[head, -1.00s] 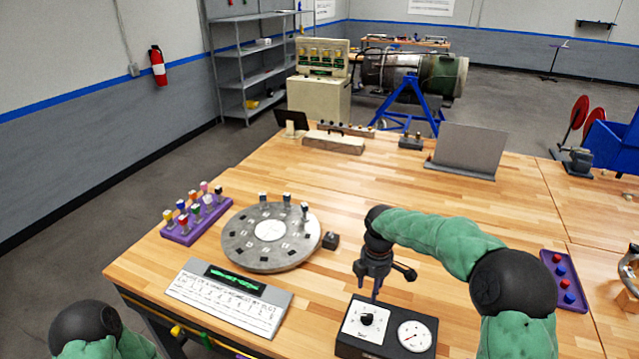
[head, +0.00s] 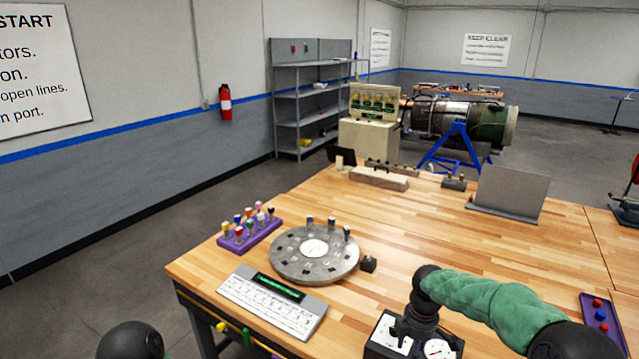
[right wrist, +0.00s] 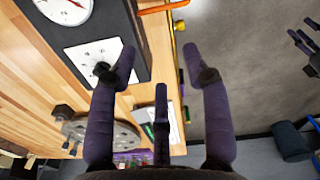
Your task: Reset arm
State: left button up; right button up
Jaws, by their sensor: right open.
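My right gripper (head: 408,328) hangs in front of the black instrument box (head: 374,349) at the bottom of the head view. The right wrist view shows its fingers spread open and empty (right wrist: 160,68). The box (right wrist: 128,45) lies beside the left finger in that view, with its white dial plate and black knob (right wrist: 103,70) near the fingertip and a round gauge (right wrist: 66,8) farther up. I cannot tell whether a finger touches the box. Only a dark joint of my left arm shows at the lower left of the head view; the left gripper is out of view.
A grey round disc (head: 290,264) with pegs, a purple rack (head: 236,245) of coloured plugs and a keyboard-like panel (head: 268,303) stand on the wooden table left of my right arm. A purple tray (head: 590,310) lies at the right. The table's middle is clear.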

jog(key=s+a+f+m+y+b, duration=0.1)
jog(key=s+a+f+m+b, duration=0.2)
jog(key=f, duration=0.6)
jog(key=s+a+f+m+y+b, duration=0.1)
jog(key=s+a+f+m+b, duration=0.15)
jog(key=f, duration=0.65)
jog(key=s+a+f+m+y+b, duration=0.1)
jog(key=s+a+f+m+b, duration=0.2)
jog(key=f, duration=0.7)
jog(key=s+a+f+m+b, duration=0.2)
jog(key=s+f+m, duration=0.3)
jog(key=s+f, duration=0.2)
jog(key=s+a+f+m+b, duration=0.3)
jog(key=s+f+m, duration=0.2)
jog(key=s, duration=0.5)
notch_tip(320, 180, down, 2)
jog(key=shift+a+f+y+b, duration=0.1)
jog(key=shift+a+y+b, duration=0.15)
jog(key=shift+y+b, duration=0.15)
jog(key=shift+c, duration=1)
pick_arm(q)
notch_tip(320, 180, down, 15)
jog(key=shift+w, duration=0.45)
pick_arm(e)
jog(key=shift+d, duration=0.15)
